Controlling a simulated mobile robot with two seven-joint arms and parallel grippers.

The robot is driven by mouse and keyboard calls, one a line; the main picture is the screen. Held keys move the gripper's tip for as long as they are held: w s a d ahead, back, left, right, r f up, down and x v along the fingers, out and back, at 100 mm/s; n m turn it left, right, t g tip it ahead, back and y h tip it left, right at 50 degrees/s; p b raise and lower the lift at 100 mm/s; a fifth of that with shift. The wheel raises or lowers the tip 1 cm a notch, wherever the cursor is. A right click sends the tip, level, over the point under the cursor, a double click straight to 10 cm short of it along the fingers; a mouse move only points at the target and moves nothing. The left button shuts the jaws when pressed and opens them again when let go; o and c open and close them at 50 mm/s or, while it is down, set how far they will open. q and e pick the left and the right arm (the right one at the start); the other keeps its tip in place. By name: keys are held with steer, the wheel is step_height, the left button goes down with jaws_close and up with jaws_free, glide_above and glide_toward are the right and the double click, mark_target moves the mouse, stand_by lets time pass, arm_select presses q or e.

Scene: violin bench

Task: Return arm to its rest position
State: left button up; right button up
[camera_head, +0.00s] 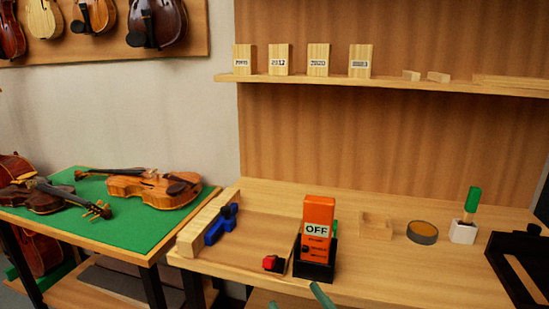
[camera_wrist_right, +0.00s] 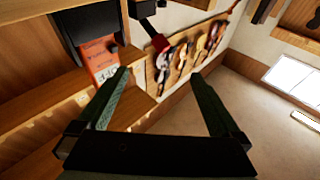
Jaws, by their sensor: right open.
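My right gripper (camera_head: 298,301) shows only as two green-grey fingertips at the bottom edge of the head view. In the right wrist view my right gripper (camera_wrist_right: 160,74) has its fingers wide apart with nothing between them. In the head view it is in front of an orange block marked OFF (camera_head: 318,212), which stands upright in a black holder (camera_head: 316,271). The orange block also shows in the wrist view (camera_wrist_right: 99,60), beyond the left finger and apart from it. My left gripper is not in view.
The workbench (camera_head: 400,285) carries a red and black item (camera_head: 273,263), blue clamp-like parts (camera_head: 220,225), a small wooden box (camera_head: 376,226), a round tin (camera_head: 422,232) and a green-handled brush (camera_head: 472,201). A black frame (camera_head: 520,255) is at right. Violins lie on a green mat (camera_head: 130,225).

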steer(key=s+d+f+m+g+h, duration=0.1)
steer(key=s+d+f+g+h, duration=0.15)
steer(key=s+f, duration=0.55)
steer(key=s+d+f+m+g+h, duration=0.1)
steer(key=s+d+f+g+h, duration=0.2)
steer(key=f, duration=0.8)
steer(key=s+d+f+m+g+h, duration=0.1)
steer(key=s+d+f+g+h, duration=0.2)
steer(key=s+f, duration=0.55)
arm_select(q)
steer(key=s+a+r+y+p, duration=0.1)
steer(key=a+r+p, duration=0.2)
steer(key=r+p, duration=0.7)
steer(key=p, duration=0.3)
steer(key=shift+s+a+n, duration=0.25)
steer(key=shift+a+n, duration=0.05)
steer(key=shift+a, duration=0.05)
arm_select(e)
steer(key=d+r, duration=0.3)
steer(key=r, duration=0.5)
steer(key=shift+w+d+r+m, duration=0.3)
steer(key=shift+r, duration=0.1)
steer(key=shift+g, duration=0.25)
